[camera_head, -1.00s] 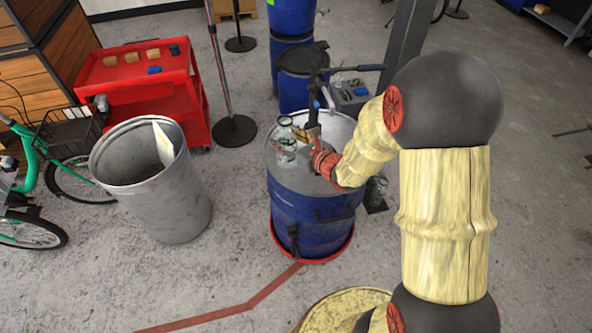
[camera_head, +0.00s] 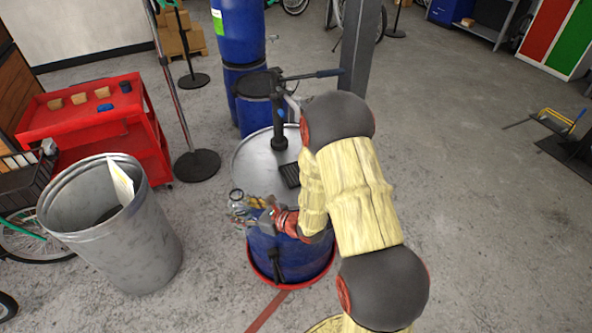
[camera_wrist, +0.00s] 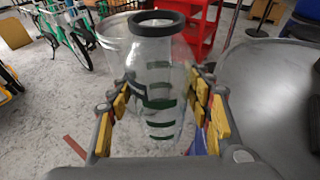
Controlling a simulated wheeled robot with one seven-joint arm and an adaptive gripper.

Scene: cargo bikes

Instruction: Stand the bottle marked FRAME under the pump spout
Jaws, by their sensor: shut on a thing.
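My gripper (camera_head: 256,207) is shut on a clear bottle (camera_wrist: 158,85) with a dark ring at its mouth and green bands on its side. The wrist view shows the fingers (camera_wrist: 162,100) on both sides of it; no word is readable. In the head view the bottle (camera_head: 237,206) is at the front left rim of the blue drum (camera_head: 262,245), apart from the pump. The black hand pump (camera_head: 279,115) stands on the drum's grey lid (camera_head: 255,160), toward the back. Its spout is hard to make out. A black ribbed pad (camera_head: 289,174) lies on the lid before it, partly hidden by my arm.
A grey metal bin (camera_head: 110,235) stands left of the drum. A red cart (camera_head: 95,130) with small blocks is behind it. A stand with a round base (camera_head: 197,165) and stacked blue drums (camera_head: 240,35) are further back. The lid's left half is clear.

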